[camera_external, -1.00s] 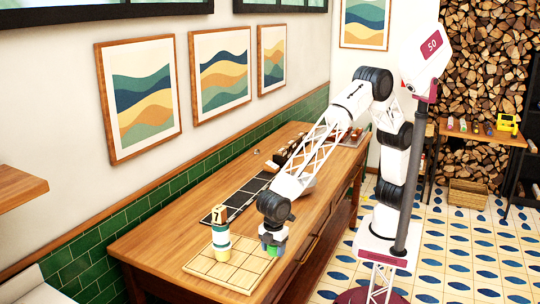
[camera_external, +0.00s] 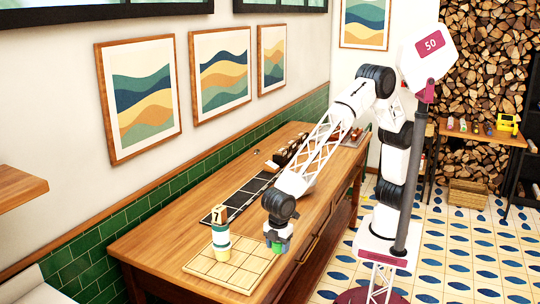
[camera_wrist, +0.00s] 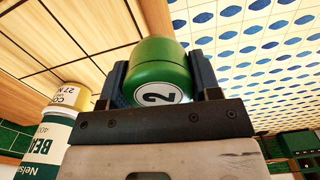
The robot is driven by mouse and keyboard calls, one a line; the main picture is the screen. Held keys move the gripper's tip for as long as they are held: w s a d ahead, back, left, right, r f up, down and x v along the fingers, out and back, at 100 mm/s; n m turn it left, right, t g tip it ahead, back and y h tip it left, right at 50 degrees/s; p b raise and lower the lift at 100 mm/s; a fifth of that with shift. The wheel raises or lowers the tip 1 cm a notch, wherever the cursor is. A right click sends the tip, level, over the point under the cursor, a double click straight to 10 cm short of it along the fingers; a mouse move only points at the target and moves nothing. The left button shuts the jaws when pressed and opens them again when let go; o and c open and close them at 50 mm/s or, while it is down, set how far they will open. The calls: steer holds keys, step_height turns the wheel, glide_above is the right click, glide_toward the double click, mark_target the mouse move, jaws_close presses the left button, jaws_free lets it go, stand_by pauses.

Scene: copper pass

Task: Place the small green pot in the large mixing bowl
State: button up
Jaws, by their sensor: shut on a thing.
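The small green pot (camera_wrist: 160,65), marked with a 2 in a white circle, sits between the two dark fingers of my gripper (camera_wrist: 160,85) in the wrist view. The fingers are shut on its sides. In the external view my gripper (camera_external: 279,238) points down with the green pot (camera_external: 279,247) at its tip, beside the right edge of the light wooden gridded board (camera_external: 228,276). Whether the pot is clear of the board is hard to tell. No large mixing bowl can be made out clearly; a pale rounded shape behind my forearm is mostly hidden.
A stack of tins (camera_external: 221,241) with a block marked 7 stands on the board, left of my gripper; tins (camera_wrist: 50,140) also show at left in the wrist view. A dark gridded strip (camera_external: 240,193) and small dark items (camera_external: 288,151) lie along the table's wall side.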

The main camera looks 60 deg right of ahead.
steer(key=shift+d, duration=0.1)
steer(key=w+d+r+m, duration=0.1)
steer(key=w+d+m, duration=0.1)
steer(key=w+d, duration=0.55)
steer(key=w+d+r+m, duration=0.2)
steer(key=w+d+m, duration=0.15)
steer(key=d, duration=0.75)
steer(key=w+d+r+m, duration=0.1)
steer(key=w+d+m, duration=0.1)
steer(key=w+d, duration=0.6)
steer(key=s+d+m, duration=0.3)
steer(key=d+m, duration=0.4)
steer(key=d, duration=2.4)
steer(key=shift+d, duration=0.4)
steer(key=shift+f, duration=3.05)
